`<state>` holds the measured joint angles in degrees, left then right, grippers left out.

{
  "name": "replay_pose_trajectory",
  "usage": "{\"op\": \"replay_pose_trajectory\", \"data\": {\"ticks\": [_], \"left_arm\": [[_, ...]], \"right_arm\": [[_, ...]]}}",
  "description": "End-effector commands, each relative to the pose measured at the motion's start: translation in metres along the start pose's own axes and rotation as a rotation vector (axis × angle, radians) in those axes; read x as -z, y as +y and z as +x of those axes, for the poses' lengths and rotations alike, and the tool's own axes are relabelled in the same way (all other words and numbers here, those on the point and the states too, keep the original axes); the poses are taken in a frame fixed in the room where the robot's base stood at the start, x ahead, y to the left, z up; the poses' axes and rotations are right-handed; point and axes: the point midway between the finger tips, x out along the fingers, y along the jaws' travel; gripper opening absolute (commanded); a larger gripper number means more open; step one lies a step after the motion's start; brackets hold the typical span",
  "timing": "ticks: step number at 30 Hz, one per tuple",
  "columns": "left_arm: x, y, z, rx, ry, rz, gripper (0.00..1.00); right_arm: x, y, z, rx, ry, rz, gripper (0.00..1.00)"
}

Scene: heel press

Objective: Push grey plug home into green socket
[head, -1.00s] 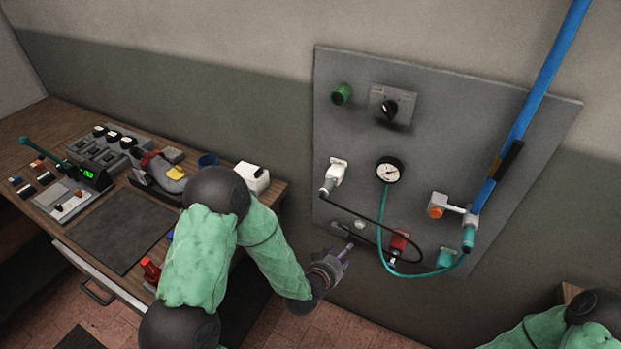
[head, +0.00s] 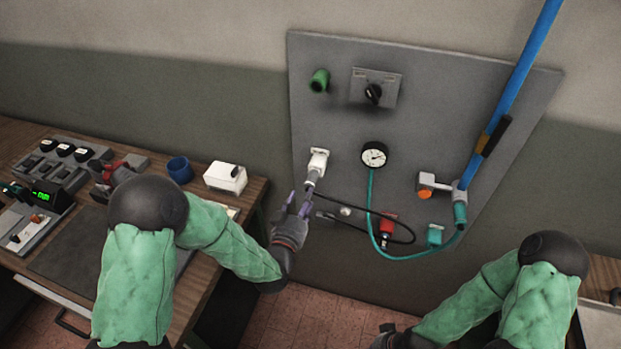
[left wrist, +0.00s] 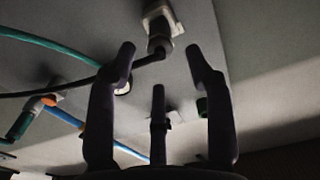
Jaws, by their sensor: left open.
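A grey plug (head: 312,177) with a black cable sits at the lower end of a white socket (head: 319,158) on the wall panel. In the left wrist view the plug (left wrist: 159,44) is beyond my fingertips; I cannot tell how deep it is seated. A green round fitting (head: 319,80) is at the panel's upper left, and a teal-green block (head: 436,234) is at its lower right. My left gripper (head: 298,205) is open just below the plug, fingers pointing up. In the left wrist view its fingers (left wrist: 160,60) are apart and empty. My right gripper (head: 383,337) is barely visible at the bottom edge.
The grey panel (head: 450,110) carries a gauge (head: 374,156), a dark knob (head: 373,93), a red socket (head: 388,225) and a blue pipe (head: 515,85). Black and teal hoses loop across its lower part. A workbench (head: 250,195) stands left, with a white box (head: 226,177).

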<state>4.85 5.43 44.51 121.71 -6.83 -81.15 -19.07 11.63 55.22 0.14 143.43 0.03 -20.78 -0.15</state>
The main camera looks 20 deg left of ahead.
Motion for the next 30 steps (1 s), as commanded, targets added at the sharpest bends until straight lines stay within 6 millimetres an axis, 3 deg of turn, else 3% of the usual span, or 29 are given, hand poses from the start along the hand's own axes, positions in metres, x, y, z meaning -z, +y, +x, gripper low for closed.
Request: {"op": "replay_pose_trajectory", "data": {"ticks": [5,15,24,30], "left_arm": [[0.001,0.0,0.011,0.0,0.0,0.0,0.53],[0.0,0.0,0.052,0.001,0.0,-0.001,0.53],[-0.002,0.0,0.082,0.0,0.001,0.0,0.53],[-0.001,0.0,0.089,0.001,0.0,0.0,0.53]], "right_arm": [[0.0,-0.001,-0.002,0.0,0.0,0.0,0.0],[0.0,-0.002,-0.006,0.0,0.0,0.0,0.0],[0.0,0.003,0.009,0.0,0.0,0.0,0.0],[0.0,0.004,0.012,0.0,0.0,0.0,0.0]]}}
